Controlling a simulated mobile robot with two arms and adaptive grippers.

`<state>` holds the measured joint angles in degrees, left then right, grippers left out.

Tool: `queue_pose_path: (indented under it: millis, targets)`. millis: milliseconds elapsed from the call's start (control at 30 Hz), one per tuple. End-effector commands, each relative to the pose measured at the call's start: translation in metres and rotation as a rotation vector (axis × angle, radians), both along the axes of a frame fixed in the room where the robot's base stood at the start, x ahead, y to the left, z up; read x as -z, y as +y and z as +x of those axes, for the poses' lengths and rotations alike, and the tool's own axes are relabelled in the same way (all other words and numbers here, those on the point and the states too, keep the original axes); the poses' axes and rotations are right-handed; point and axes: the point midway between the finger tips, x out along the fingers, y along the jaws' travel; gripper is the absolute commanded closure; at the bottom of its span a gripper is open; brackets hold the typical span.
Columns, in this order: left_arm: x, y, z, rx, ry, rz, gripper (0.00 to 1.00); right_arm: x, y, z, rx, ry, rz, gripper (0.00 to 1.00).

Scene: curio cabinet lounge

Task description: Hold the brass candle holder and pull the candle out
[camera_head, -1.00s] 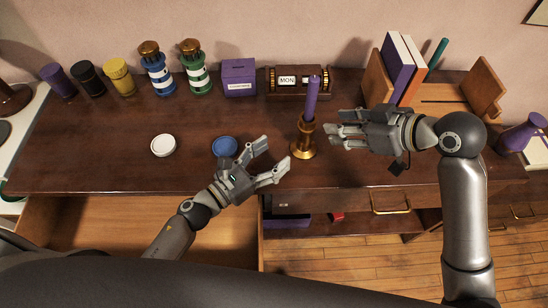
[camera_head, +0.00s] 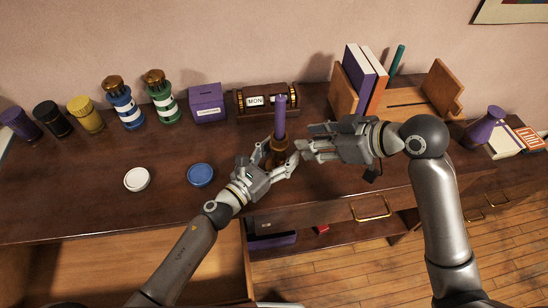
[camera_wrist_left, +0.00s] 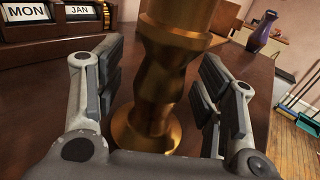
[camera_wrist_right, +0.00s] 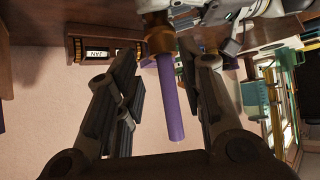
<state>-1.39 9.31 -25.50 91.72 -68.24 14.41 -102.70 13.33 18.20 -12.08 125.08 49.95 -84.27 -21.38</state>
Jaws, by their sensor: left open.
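The purple candle (camera_head: 281,117) stands upright in the brass candle holder (camera_head: 277,150) on the wooden desk. My left gripper (camera_head: 278,160) is at the holder. In the left wrist view its open fingers lie on both sides of the brass stem (camera_wrist_left: 165,85), with gaps visible. My right gripper (camera_head: 304,141) is just right of the holder and candle, pointing left. In the right wrist view its fingers are spread, and the candle (camera_wrist_right: 170,100) shows between them, farther off. The holder's base is partly hidden by my left gripper in the head view.
A calendar block (camera_head: 262,100) and a purple box (camera_head: 207,103) stand behind the holder. A white lid (camera_head: 137,179) and a blue lid (camera_head: 200,174) lie at left. A book rack (camera_head: 345,95) is behind my right gripper. An open drawer (camera_head: 130,265) is below left.

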Motion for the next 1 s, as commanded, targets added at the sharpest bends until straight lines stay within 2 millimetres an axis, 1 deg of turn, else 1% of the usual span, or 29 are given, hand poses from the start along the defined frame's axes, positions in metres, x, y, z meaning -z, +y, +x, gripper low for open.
queue_pose_path:
  millis: [167,200,667,700,967,1000]
  targets:
    - [0.0002,-0.0002,-0.0001,0.0,0.001,-0.001,0.37,0.0,0.0,0.0,0.0,0.0,0.0,0.64]
    - [0.0002,-0.0002,-0.0001,0.0,0.001,-0.001,0.39,0.0,0.0,0.0,0.0,0.0,0.0,0.64]
    - [0.0003,0.0,-0.0003,0.0,0.001,-0.001,0.98,0.0,0.0,0.0,0.0,0.0,0.0,0.64]
    - [0.0003,0.0,-0.0004,0.0,0.001,-0.001,0.66,0.0,0.0,0.0,0.0,0.0,0.0,0.64]
    - [0.0004,0.0,-0.0004,0.0,0.001,-0.001,1.0,0.0,0.0,0.0,0.0,0.0,0.0,0.64]
    - [0.0004,0.0,-0.0004,0.0,0.001,-0.001,1.0,0.0,0.0,0.0,0.0,0.0,0.0,0.64]
